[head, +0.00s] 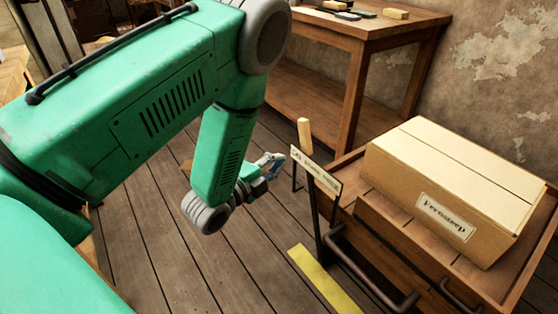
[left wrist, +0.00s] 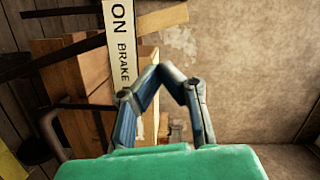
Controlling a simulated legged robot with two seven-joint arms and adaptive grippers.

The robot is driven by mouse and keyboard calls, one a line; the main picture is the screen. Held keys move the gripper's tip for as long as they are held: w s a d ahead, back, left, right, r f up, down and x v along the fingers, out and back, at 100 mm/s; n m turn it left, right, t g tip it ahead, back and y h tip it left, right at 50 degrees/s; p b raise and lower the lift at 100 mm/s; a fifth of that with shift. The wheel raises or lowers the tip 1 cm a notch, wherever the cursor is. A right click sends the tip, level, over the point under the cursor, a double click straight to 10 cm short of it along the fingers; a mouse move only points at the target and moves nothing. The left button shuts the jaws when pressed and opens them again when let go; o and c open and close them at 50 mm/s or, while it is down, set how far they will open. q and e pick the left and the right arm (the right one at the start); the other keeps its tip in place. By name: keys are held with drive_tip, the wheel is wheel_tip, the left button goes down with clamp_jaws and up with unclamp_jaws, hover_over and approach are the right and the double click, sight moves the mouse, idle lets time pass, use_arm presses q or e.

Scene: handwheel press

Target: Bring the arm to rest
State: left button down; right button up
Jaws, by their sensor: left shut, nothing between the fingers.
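My green left arm fills the left of the head view and bends down at the elbow. Its gripper (head: 270,165) hangs above the plank floor, left of a small sign plate. In the left wrist view the gripper (left wrist: 160,72) has its fingertips together with nothing between them. The sign (left wrist: 121,45) there reads "ON BRAKE" and stands beyond the fingers; it also shows in the head view (head: 316,171). A lever with a wooden handle (head: 304,134) rises beside the sign. My right gripper is in neither view.
A closed cardboard box (head: 450,180) sits on a wooden cabinet (head: 480,275) with dark handles at the right. A wooden table (head: 345,30) with small items stands at the back. A yellow strip (head: 325,282) lies on the floor. The planks below my gripper look clear.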

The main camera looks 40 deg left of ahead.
use_arm(q)
drive_tip(key=shift+a, duration=0.15)
drive_tip(key=s+d+f+n+g+y+p, duration=0.25)
drive_tip(key=s+f+n+g+p, duration=0.6)
drive_tip(key=s, duration=0.45)
drive_tip(key=s+d+n+g+p, duration=0.1)
drive_tip(key=s+n+g, duration=0.7)
drive_tip(key=s, duration=0.8)
drive_tip(key=shift+d+f+p, duration=0.25)
drive_tip(key=shift+d+p, duration=0.05)
drive_tip(key=shift+d, duration=0.2)
